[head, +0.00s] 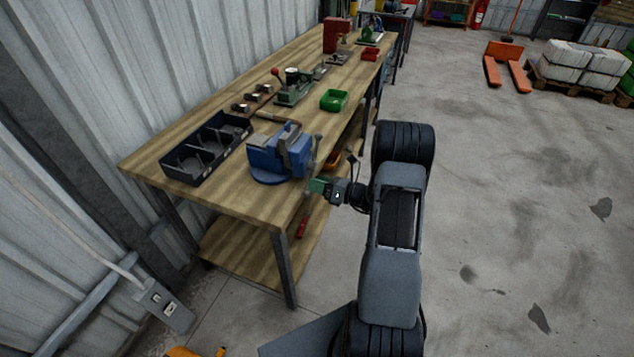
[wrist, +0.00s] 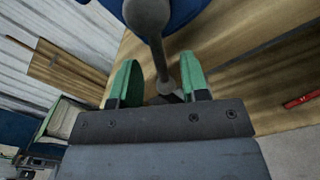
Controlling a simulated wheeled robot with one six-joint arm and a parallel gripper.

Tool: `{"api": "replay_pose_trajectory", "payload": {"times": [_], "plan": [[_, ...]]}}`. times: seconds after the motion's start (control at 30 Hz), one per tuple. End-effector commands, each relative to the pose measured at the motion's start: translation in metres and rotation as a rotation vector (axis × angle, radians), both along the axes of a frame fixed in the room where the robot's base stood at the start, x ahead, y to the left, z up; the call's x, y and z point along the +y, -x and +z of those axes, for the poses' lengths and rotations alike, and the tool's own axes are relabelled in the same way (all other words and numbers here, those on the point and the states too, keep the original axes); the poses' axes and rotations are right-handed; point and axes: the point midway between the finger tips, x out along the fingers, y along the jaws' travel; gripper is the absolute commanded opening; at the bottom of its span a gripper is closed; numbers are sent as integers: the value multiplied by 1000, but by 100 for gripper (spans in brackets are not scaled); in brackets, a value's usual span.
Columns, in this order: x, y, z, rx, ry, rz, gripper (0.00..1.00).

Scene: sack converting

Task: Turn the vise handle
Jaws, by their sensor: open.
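The blue vise (head: 268,160) is fixed near the front edge of the wooden workbench; part of its blue body (wrist: 185,12) shows at the top of the wrist view. Its grey metal handle (wrist: 157,55) runs down from a round boss (wrist: 147,14) and passes between my fingers in the wrist view. In the head view the handle (head: 316,150) is a thin bar at the vise's right side. My gripper (wrist: 160,85) has green fingertips standing apart on either side of the handle, with gaps visible. In the head view my gripper (head: 316,186) is just right of and below the vise.
The workbench (head: 240,205) carries a black divided tray (head: 207,150) left of the vise and a green bin (head: 334,100) behind it. A lower shelf (head: 245,252) holds a red tool (head: 302,227). The floor to the right is mostly open.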

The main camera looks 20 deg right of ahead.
Motion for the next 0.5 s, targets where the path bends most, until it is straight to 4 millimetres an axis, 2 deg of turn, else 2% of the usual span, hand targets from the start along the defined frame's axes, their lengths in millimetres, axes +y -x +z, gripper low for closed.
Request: {"api": "replay_pose_trajectory", "payload": {"times": [0.4,0.5], "plan": [[4,-4,0,0,0,0,42],[4,-4,0,0,0,0,33]]}}
